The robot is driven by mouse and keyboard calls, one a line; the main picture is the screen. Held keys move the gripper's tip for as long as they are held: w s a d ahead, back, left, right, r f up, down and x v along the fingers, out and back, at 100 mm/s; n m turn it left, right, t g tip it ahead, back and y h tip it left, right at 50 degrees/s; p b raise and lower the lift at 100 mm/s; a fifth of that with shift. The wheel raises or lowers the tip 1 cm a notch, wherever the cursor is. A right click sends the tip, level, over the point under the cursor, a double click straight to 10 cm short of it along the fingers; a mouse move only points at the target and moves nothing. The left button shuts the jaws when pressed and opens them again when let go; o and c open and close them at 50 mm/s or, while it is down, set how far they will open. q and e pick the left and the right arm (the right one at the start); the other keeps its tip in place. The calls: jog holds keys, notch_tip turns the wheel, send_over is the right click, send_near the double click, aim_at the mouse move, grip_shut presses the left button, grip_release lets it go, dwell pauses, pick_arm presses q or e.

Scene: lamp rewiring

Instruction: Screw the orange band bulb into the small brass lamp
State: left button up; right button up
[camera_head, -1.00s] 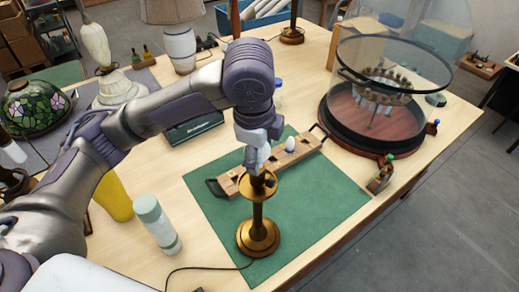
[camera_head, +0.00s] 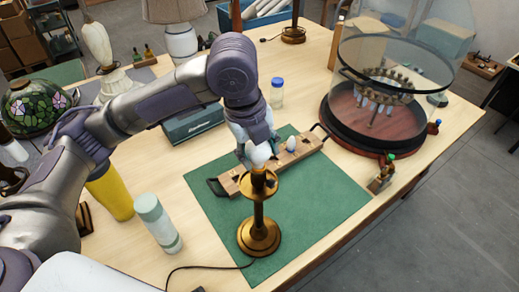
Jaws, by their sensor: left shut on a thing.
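The small brass lamp (camera_head: 258,232) stands upright on the green mat (camera_head: 318,205), with a wide brass collar near its top. My left gripper (camera_head: 259,152) is directly above the lamp's top, pointing down and shut on a white bulb (camera_head: 261,155). The bulb's lower end meets or nearly meets the socket; I cannot tell how deep it sits. A little orange shows at that spot, but I cannot make out a clear band. My right gripper is not in view.
A wooden bulb rack (camera_head: 303,150) with another white bulb (camera_head: 291,143) lies just behind the lamp. A glass-domed display (camera_head: 372,140) stands to the right. A white-green bottle (camera_head: 158,224) and yellow cup (camera_head: 112,194) stand left. The mat's right part is clear.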

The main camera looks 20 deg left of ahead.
pick_arm(q)
jog(key=m, duration=0.3)
jog(key=shift+a+m+g+h, duration=0.1)
jog(key=shift+m+g+h, duration=0.2)
jog(key=shift+g, duration=0.1)
jog(key=m, duration=0.4)
jog(key=shift+s+f+g, duration=0.1)
jog(key=shift+s+g, duration=0.05)
jog(key=shift+g, duration=0.25)
jog(key=shift+a, duration=0.1)
jog(key=shift+m, duration=0.4)
jog(key=m+g, duration=0.1)
jog(key=m, duration=0.6)
jog(key=shift+a+m+g, duration=0.15)
jog(key=shift+m+g, duration=0.15)
